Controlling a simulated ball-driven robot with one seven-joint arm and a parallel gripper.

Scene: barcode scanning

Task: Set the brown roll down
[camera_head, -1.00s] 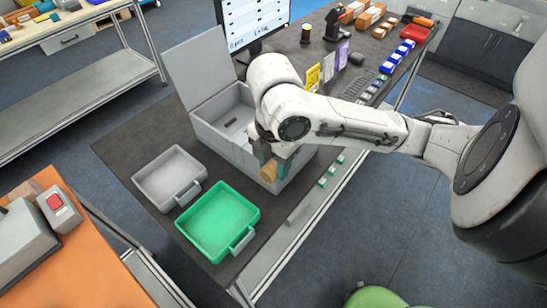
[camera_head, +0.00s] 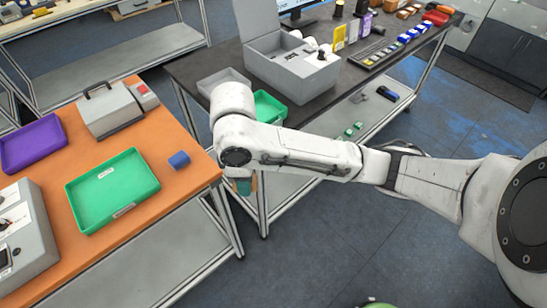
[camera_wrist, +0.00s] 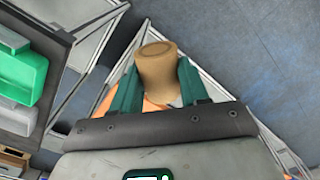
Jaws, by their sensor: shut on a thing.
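The brown roll (camera_wrist: 158,70) is held between the teal fingers of my gripper (camera_wrist: 158,84) in the wrist view. The gripper is shut on it. In the head view my gripper (camera_head: 243,186) is mostly hidden behind my white arm, just off the right edge of the orange table (camera_head: 140,232). The roll cannot be made out there. In the wrist view a little orange shows behind the roll.
On the orange table are a green tray (camera_head: 125,197), a small blue roll (camera_head: 179,160), a purple tray (camera_head: 34,143) and grey machines (camera_head: 108,112). The dark table (camera_head: 190,72) behind holds a grey tray, a green tray (camera_head: 269,107) and a grey box (camera_head: 292,78).

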